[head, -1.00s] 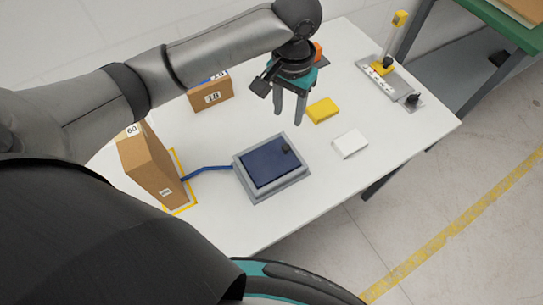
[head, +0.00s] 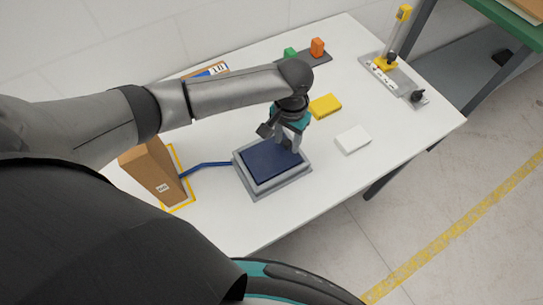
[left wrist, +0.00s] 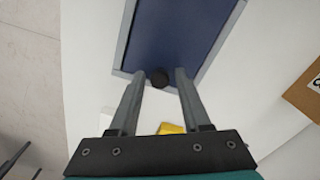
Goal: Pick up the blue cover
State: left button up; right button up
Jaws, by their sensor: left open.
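The blue cover (head: 262,166) lies flat in a grey tray-like base (head: 262,193) on the white table. In the left wrist view the blue cover (left wrist: 178,30) has a small round black knob (left wrist: 159,78) near its edge. My left gripper (head: 287,146) is low over the cover's far right part, pointing down. In the left wrist view my left gripper (left wrist: 160,72) is open, with a fingertip on each side of the knob and a gap to both. The gripper hides the knob in the head view. My right gripper is not in view.
A blue strip (head: 208,164) runs from the base to a tall cardboard box (head: 152,174) on the left. A yellow block (head: 325,106) and a white block (head: 352,139) lie to the right. A fixture with a yellow-topped post (head: 392,72) stands far right.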

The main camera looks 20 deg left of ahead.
pick_arm(q)
jog(key=shift+f, duration=0.3)
grip_shut()
dwell(0.4)
